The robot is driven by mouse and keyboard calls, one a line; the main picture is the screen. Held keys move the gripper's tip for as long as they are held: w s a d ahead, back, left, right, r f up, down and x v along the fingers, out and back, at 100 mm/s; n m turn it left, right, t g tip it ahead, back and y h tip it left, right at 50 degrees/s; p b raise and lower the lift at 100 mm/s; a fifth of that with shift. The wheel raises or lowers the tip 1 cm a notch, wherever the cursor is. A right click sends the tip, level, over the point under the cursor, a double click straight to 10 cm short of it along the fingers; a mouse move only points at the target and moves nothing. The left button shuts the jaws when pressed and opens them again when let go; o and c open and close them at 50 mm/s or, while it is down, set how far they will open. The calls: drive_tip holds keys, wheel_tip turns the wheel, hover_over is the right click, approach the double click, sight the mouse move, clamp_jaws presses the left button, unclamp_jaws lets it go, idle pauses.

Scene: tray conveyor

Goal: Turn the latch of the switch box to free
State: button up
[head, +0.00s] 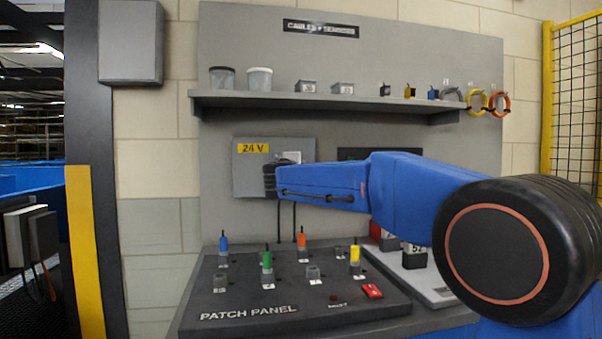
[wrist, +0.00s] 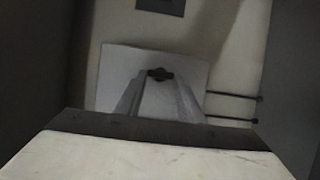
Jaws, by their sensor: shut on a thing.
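The switch box (head: 246,182) is a grey box on the back panel with a yellow 24 V label. My gripper (head: 270,181) reaches in from the right and is at its front face, covering the latch in the head view. In the wrist view the box's pale face (wrist: 112,72) lies straight ahead. The small dark latch (wrist: 160,74) sits between the fingertips of my gripper (wrist: 160,84), which is shut on it. The latch's turned position is hard to tell, as the fingers hide part of it.
Two dark cables (head: 279,218) hang below the box. A shelf (head: 340,98) with cups, small parts and cable coils runs above. A patch panel (head: 240,300) with coloured plugs stands below. A dark panel (head: 350,154) is partly hidden behind my arm.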

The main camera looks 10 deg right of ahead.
drive_tip(key=o, duration=1.1)
drive_tip(key=shift+c, duration=0.2)
drive_tip(key=shift+s, duration=0.1)
drive_tip(key=v, duration=1.7)
drive_tip(key=shift+s+a+f, duration=0.1)
drive_tip(key=shift+s+f, duration=0.05)
